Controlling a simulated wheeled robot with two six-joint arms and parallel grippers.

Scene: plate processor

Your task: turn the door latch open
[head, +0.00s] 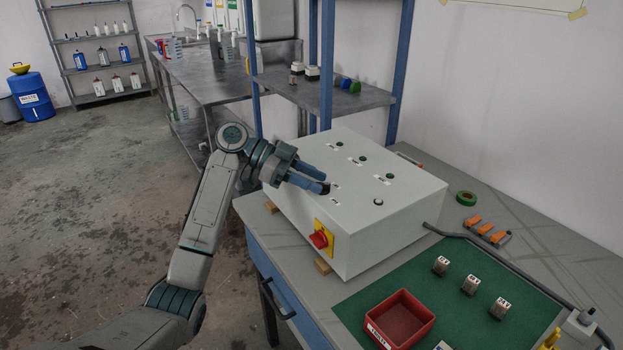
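A pale grey control box (345,225) stands on the workbench. Its top face carries small round dark green fittings (389,177) with labels. A small round silver-and-dark fitting (378,202) sits near the front right of that face; I cannot tell for sure whether it is the door latch. My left gripper (325,182) reaches in from the left, its blue-grey fingers low over the top's left part. A small black piece shows at the fingertips; I cannot tell if it is a knob or part of the finger. My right gripper is not in view.
A red rotary switch (319,239) on a yellow plate sticks out of the box's front. A red bin (400,319) and small relays (471,284) are on the green mat (452,318). Blue shelf posts (399,70) rise behind the box.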

